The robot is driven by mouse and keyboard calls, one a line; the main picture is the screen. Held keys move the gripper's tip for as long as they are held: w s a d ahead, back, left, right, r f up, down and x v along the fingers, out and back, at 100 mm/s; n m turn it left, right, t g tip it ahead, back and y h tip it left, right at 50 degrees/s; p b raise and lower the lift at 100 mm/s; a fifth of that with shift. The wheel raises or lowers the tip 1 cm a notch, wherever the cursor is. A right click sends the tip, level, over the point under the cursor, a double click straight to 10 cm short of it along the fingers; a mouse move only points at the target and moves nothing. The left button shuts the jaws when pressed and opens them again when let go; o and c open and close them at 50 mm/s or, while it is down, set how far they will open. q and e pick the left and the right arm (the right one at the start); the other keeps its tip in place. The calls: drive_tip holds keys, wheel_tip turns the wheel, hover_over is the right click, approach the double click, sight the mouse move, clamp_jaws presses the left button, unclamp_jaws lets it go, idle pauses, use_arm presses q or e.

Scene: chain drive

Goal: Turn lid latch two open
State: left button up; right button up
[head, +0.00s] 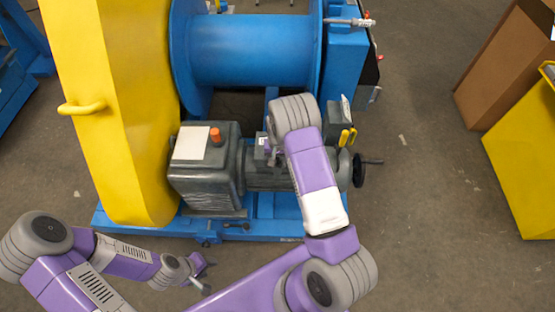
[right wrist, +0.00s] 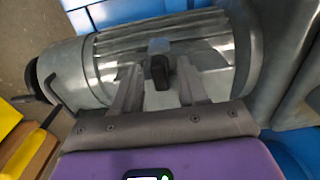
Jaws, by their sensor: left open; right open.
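A dark upright tab (right wrist: 160,72) stands on the grey ribbed motor body between the fingers of my right gripper (right wrist: 160,90) in the right wrist view. It looks like a latch, but I cannot tell which one. The fingers are apart on either side of it; contact is unclear. In the head view my right gripper (head: 270,152) is over the grey motor (head: 262,176), partly hidden by my wrist. My left gripper (head: 204,277) is open and empty over the floor.
The yellow chain guard (head: 120,110) stands left of the blue drum (head: 250,50). A grey gearbox (head: 205,172) with an orange cap adjoins the motor. A black handwheel (head: 359,170) projects at its right. Brown (head: 505,60) and yellow (head: 525,150) bins stand right, beyond clear floor.

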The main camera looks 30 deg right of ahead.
clamp_jaws()
drive_tip(key=shift+m, duration=0.4)
drive_tip(key=m+p, duration=0.1)
drive_tip(key=m, duration=0.2)
drive_tip(key=shift+a+m, duration=0.1)
drive_tip(key=shift+m, duration=0.3)
drive_tip(key=m, duration=0.4)
drive_tip(key=shift+w+p, duration=0.15)
drive_tip(key=shift+p, duration=0.2)
drive_tip(key=m+p, duration=0.1)
drive_tip(key=m, duration=0.4)
drive_tip(key=shift+w, duration=0.1)
drive_tip(key=shift+w+m, duration=0.1)
drive_tip(key=shift+m, duration=2.2)
